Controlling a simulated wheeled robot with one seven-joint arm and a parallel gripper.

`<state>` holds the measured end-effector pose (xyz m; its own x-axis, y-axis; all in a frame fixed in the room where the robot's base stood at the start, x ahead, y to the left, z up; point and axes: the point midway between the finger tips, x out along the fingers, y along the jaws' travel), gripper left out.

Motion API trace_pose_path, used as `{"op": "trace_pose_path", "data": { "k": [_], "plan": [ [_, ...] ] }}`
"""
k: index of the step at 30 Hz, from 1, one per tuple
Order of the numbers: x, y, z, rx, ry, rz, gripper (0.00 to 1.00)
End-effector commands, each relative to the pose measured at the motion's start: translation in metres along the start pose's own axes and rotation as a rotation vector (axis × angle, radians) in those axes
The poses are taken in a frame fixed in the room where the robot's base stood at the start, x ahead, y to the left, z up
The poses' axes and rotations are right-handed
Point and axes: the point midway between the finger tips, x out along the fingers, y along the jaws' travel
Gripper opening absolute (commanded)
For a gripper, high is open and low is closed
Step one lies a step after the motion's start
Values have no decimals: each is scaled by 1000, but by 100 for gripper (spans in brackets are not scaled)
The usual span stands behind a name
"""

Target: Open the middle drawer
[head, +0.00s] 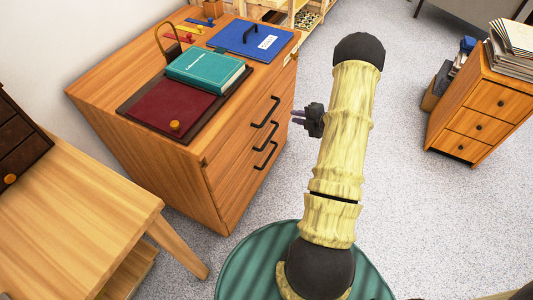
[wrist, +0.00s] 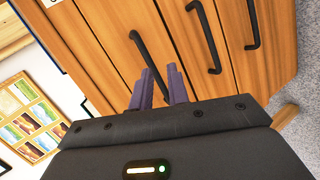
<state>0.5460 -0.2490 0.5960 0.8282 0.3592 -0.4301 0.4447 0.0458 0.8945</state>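The wooden cabinet (head: 228,186) has three stacked drawers with black bar handles, all looking shut. The middle drawer's handle (head: 265,137) sits between the top handle (head: 265,111) and the bottom handle (head: 266,156). In the wrist view the middle handle (wrist: 213,40) is right of my fingertips, and the top handle (wrist: 146,50) runs behind and between them. My gripper (head: 295,117) is in front of the drawers, apart from the handles. Its two purple fingers (wrist: 161,75) are open with a narrow gap and hold nothing.
On the cabinet top are a teal book (head: 205,68), a red-and-brown pad (head: 165,105) and a blue binder (head: 250,38). A wooden table (head: 75,215) stands at left. A small drawer unit (head: 480,105) stands at right. Speckled floor is clear between.

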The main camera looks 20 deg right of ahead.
Motion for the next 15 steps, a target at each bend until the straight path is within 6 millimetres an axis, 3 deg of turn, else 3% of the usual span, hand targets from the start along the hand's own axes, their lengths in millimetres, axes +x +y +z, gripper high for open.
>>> {"op": "trace_pose_path", "data": {
  "k": [1, 6, 10, 15],
  "plan": [
    [6, -43, 6, -35, 41, 26, 17],
    [0, -117, 4, -156, 180, 140, 17],
    [-8, -144, -1, -203, 239, 204, 17],
    [-12, -148, -4, -219, 259, 225, 17]
  ]
}}
